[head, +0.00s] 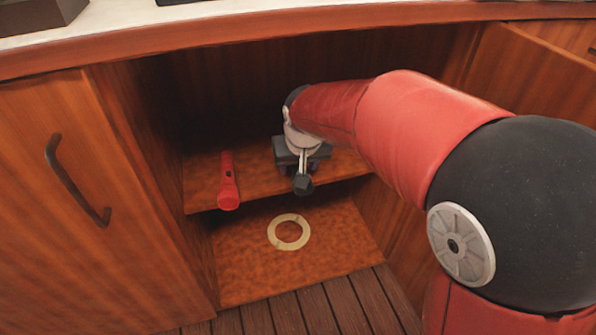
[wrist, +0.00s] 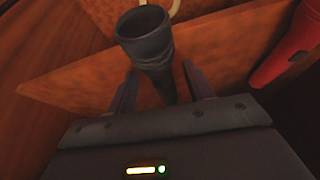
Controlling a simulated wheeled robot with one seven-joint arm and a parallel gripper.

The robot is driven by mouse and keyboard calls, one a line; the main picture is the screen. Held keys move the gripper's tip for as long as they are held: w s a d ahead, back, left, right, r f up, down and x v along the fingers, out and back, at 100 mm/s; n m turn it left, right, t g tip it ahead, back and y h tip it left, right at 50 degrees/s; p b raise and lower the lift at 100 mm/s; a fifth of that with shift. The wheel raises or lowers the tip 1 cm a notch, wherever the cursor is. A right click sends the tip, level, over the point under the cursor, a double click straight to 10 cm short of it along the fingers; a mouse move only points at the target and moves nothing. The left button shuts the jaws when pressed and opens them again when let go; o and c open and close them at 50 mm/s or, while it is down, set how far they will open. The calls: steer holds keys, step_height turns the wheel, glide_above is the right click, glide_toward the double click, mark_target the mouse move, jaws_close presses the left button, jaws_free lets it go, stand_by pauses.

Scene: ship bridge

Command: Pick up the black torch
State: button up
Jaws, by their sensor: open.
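The black torch (head: 302,184) lies on the upper shelf inside the open cabinet, its wide head toward the shelf's front edge. In the wrist view the torch (wrist: 146,40) points away from my gripper, with its narrower body between the two fingers. My gripper (wrist: 160,72) is open, one finger on each side of the torch body, with small gaps showing. In the head view my gripper (head: 302,158) is over the shelf and hides the rear of the torch.
A red torch (head: 228,186) lies to the left on the same shelf (head: 258,172). A pale ring (head: 289,232) lies on the cabinet floor below. The countertop edge (head: 230,48) hangs above, and the cabinet's left side wall (head: 150,170) is close by.

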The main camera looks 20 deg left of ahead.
steer(key=shift+f, duration=0.1)
steer(key=shift+c, duration=0.4)
jaws_close()
